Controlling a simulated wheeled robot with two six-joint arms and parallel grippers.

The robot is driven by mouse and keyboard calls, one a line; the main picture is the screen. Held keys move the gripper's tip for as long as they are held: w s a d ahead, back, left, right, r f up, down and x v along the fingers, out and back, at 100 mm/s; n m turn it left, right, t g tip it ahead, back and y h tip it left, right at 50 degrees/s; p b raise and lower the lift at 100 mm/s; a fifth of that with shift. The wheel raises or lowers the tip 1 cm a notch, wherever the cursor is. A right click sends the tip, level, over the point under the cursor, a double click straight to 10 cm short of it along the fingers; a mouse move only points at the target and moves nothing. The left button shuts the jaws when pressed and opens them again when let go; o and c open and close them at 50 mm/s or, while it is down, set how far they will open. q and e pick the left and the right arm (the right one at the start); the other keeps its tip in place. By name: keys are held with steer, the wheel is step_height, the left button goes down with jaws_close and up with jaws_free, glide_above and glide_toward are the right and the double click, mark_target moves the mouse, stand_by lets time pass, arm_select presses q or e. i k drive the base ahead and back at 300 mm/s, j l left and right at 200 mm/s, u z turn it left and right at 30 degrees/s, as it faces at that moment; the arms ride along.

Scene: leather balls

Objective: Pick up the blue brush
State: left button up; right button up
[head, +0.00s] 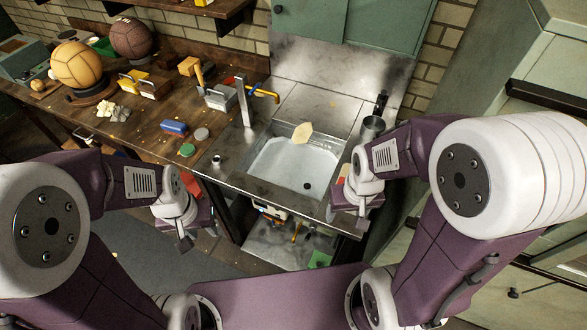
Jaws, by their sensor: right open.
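The blue brush (173,127) lies on the wooden workbench (140,138), left of the sink. It looks like a small blue block, and its bristles are hard to make out. My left gripper (186,238) hangs low in front of the bench, apart from the brush. Its jaws point down and I cannot tell how far apart they are. My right gripper (334,214) is open at the front right of the sink, far from the brush. Nothing shows between its fingers.
Green (187,150) and grey lids (201,134) lie right of the brush. A metal caddy (221,97) stands behind. Tan (77,64) and brown (131,38) balls sit at the back left. The metal sink (296,163) with its tap (242,100) is in the middle.

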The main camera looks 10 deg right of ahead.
mark_target(179, 130)
steer(key=i+j+z, duration=0.2)
steer(key=j, duration=0.15)
steer(key=i+j+z, duration=0.15)
steer(key=j, duration=0.25)
steer(key=i+j+z, duration=0.2)
steer(key=j, duration=0.15)
steer(key=j+z, duration=0.15)
steer(key=j, duration=0.25)
steer(key=j+z, duration=0.2)
steer(key=j, duration=0.25)
steer(key=i, duration=0.05)
